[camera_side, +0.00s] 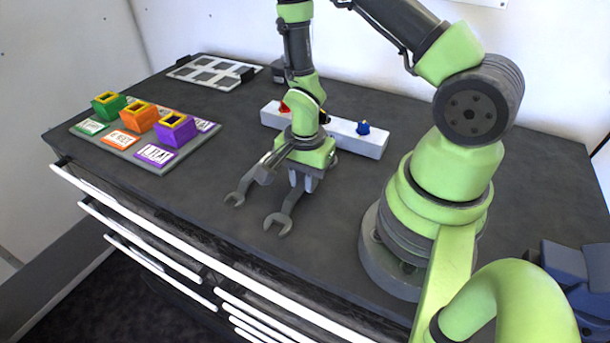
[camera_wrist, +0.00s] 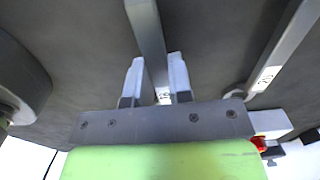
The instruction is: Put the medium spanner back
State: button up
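Two grey spanners lie on the dark worktop. One spanner (camera_side: 282,215) passes beneath my gripper (camera_side: 303,182), its open jaw pointing to the front. In the wrist view its shaft (camera_wrist: 148,35) runs between the two fingertips (camera_wrist: 156,72), with a small label partly visible. Whether the fingers press on it cannot be told. The other spanner (camera_side: 243,190) lies to the left in the side view; in the wrist view a second labelled shaft (camera_wrist: 277,50) shows at the right. The labels are too small to read, so I cannot tell which one is medium.
A grey board (camera_side: 130,158) at the left holds green (camera_side: 109,106), orange (camera_side: 141,115) and purple (camera_side: 175,130) open boxes. A white-framed panel (camera_side: 183,73) lies at the back. A white block (camera_side: 371,145) with red and blue knobs stands behind my gripper. The front-left worktop is clear.

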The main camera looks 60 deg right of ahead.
jog(key=o, duration=0.4)
jog(key=shift+c, duration=0.2)
jog(key=shift+r, duration=0.1)
jog(key=s+a+r+n+t, duration=0.1)
jog(key=a+r+n+t, duration=0.15)
jog(key=r, duration=0.95)
jog(key=a+r+n+t, duration=0.1)
jog(key=r+n, duration=0.3)
jog(key=r, duration=0.8)
jog(key=s+a+r+n+t+y, duration=0.2)
jog(key=s+a+r+n+t, duration=0.1)
jog(key=s+r+n, duration=0.3)
jog(key=shift+s+a+r+n+t, duration=0.2)
jog(key=shift+s+a+n+t, duration=0.15)
jog(key=shift+n, duration=0.4)
